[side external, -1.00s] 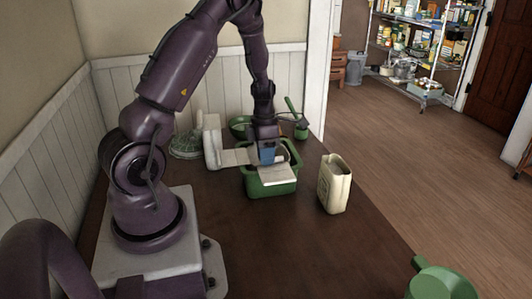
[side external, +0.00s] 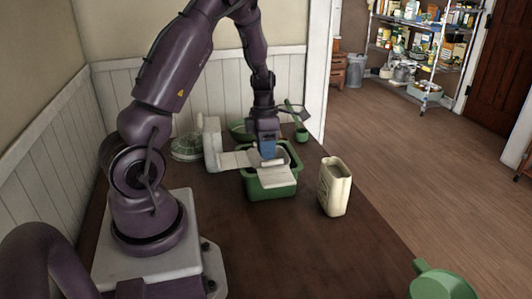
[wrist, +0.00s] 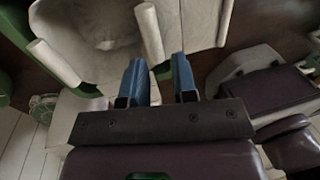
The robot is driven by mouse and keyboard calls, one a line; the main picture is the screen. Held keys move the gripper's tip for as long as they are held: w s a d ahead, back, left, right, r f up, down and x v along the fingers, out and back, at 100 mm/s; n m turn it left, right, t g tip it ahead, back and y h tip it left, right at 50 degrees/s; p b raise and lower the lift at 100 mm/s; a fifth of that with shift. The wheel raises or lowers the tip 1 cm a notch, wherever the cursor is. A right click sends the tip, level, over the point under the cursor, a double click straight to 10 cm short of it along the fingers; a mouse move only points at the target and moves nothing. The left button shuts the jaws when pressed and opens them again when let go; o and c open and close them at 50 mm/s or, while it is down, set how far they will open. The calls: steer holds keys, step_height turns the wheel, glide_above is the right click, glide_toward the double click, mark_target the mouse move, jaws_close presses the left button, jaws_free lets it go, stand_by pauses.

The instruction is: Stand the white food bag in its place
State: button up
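A pale white bag-like piece (side external: 278,177) with a rolled edge lies across the top of the green tub (side external: 272,190). In the wrist view, whitish bag material (wrist: 95,35) with a rolled edge (wrist: 149,32) fills the upper part. My gripper (side external: 268,154) is over the tub, close to the white piece. In the wrist view, its two blue fingers (wrist: 158,72) stand apart with nothing clearly between them; the rolled edge ends near their tips. I cannot tell whether they touch it.
A white upright object (side external: 212,143) with a flat white part stands left of the tub. Green vessels (side external: 240,130) are behind. A green item (side external: 440,281) is at the front right. The table front (side external: 300,250) is clear. A wire shelf (side external: 425,60) stands far off.

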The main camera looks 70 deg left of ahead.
steer(key=o, duration=0.6)
step_height(320, 180, up, 12)
steer(key=a, duration=0.2)
steer(key=s+d+r+m+t, duration=0.2)
steer(key=d+r+m, duration=0.1)
steer(key=d+m, duration=0.5)
steer(key=s+d+r+m+t+y, duration=0.1)
steer(key=s+d+r+m+t, duration=0.1)
steer(key=d+m, duration=0.6)
steer(key=s+d+r+m+t+y, duration=0.1)
steer(key=s+d+r+m, duration=0.2)
steer(key=d+m, duration=0.6)
steer(key=shift+s+r+m+t, duration=0.15)
steer(key=shift+r+m, duration=0.1)
steer(key=shift+m, duration=1.5)
steer(key=shift+s+r+m+t, duration=0.1)
steer(key=shift+r+m, duration=0.15)
steer(key=shift+m, duration=1.45)
steer(key=shift+s+r+m+t, duration=0.15)
steer(key=shift+r+m, duration=0.1)
steer(key=shift+m, duration=1.5)
